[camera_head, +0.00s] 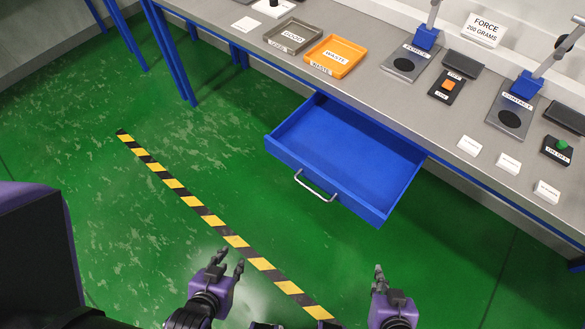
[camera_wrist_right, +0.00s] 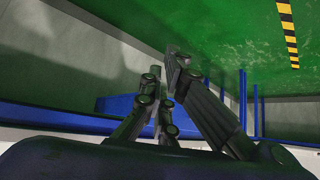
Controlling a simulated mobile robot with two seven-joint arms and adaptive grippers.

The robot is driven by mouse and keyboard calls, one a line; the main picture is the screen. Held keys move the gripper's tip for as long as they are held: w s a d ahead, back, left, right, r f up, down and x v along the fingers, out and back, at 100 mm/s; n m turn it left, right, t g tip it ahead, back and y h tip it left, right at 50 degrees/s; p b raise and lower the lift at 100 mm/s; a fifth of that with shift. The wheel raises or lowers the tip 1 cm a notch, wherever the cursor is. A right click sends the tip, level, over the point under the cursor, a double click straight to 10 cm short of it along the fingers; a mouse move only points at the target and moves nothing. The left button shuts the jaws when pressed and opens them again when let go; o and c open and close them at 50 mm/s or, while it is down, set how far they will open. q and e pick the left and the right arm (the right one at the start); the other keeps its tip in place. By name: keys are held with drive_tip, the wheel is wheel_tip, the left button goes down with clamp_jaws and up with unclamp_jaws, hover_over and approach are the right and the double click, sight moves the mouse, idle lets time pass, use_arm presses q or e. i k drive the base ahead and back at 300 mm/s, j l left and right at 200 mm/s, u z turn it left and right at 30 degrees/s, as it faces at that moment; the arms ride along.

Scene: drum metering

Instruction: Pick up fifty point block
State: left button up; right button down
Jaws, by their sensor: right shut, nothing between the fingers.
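Three small white labelled blocks stand along the front of the bench at the right in the head view: one at the left (camera_head: 469,145), one in the middle (camera_head: 508,163) and one at the right (camera_head: 546,192). Their print is too small to read, so I cannot tell whether any is the fifty point block. My left gripper (camera_head: 231,259) is open and empty above the floor, short of the bench. My right gripper (camera_head: 379,268) is shut and empty, in front of the drawer and well away from the blocks. Its fingers also fill the middle of the right wrist view (camera_wrist_right: 168,66).
An empty blue drawer (camera_head: 345,150) is pulled out below the bench (camera_head: 385,105). A grey tray (camera_head: 292,36) and an orange waste tray (camera_head: 335,56) stand on the bench. Force (camera_head: 405,63) and contact (camera_head: 510,118) stations are further right. The green floor is clear.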

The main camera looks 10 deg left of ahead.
sight(543, 190)
drive_tip(key=z, duration=1.7)
drive_tip(key=i+l+u, duration=0.4)
drive_tip(key=l, duration=0.2)
